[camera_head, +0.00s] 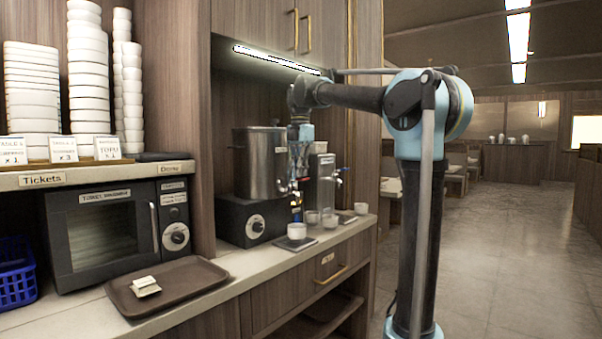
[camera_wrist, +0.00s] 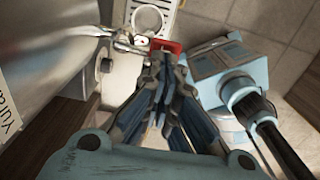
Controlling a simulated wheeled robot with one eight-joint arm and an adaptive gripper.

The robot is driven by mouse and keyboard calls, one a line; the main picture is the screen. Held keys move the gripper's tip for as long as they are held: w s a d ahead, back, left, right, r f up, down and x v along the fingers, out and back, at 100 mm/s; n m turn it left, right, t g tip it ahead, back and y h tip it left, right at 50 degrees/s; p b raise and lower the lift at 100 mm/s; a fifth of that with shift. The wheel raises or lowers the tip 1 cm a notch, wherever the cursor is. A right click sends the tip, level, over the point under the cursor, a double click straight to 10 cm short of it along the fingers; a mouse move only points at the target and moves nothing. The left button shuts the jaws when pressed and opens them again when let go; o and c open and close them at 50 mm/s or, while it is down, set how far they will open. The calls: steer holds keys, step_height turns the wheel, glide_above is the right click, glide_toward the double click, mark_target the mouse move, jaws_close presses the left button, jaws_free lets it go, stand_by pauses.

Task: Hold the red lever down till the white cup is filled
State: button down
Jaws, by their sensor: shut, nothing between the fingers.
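The steel urn (camera_head: 258,162) stands on a black base on the counter, with its tap at the right side. The red lever (camera_wrist: 166,46) shows just beyond my fingertips in the wrist view. My gripper (camera_head: 297,180) points down at the tap; in the wrist view its fingers (camera_wrist: 163,64) are together and empty at the lever. I cannot tell whether they press on it. A white cup (camera_head: 297,230) stands upright on a dark mat below the tap. A round cup rim (camera_wrist: 148,17) shows beyond the lever; its fill level is unclear.
More small white cups (camera_head: 330,221) stand to the right, near a second dispenser (camera_head: 324,178) with a blue lever. A brown tray (camera_head: 170,288) with small packets lies at the front left.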

steer(key=shift+s+d+f+t+y, duration=0.25)
steer(key=shift+f+t+y, duration=0.15)
steer(key=shift+y, duration=0.1)
steer(key=shift+s+d+f+t+y, duration=0.15)
steer(key=shift+d+f+t+y, duration=0.05)
steer(key=shift+f+t+y, duration=0.25)
steer(key=shift+d+f+y, duration=0.15)
steer(key=shift+f+y, duration=0.1)
steer(key=shift+r, duration=0.15)
stand_by(2.9)
steer(key=shift+r, duration=1.1)
step_height(320, 180, up, 13)
steer(key=shift+s+d, duration=0.2)
steer(key=shift+d, duration=0.05)
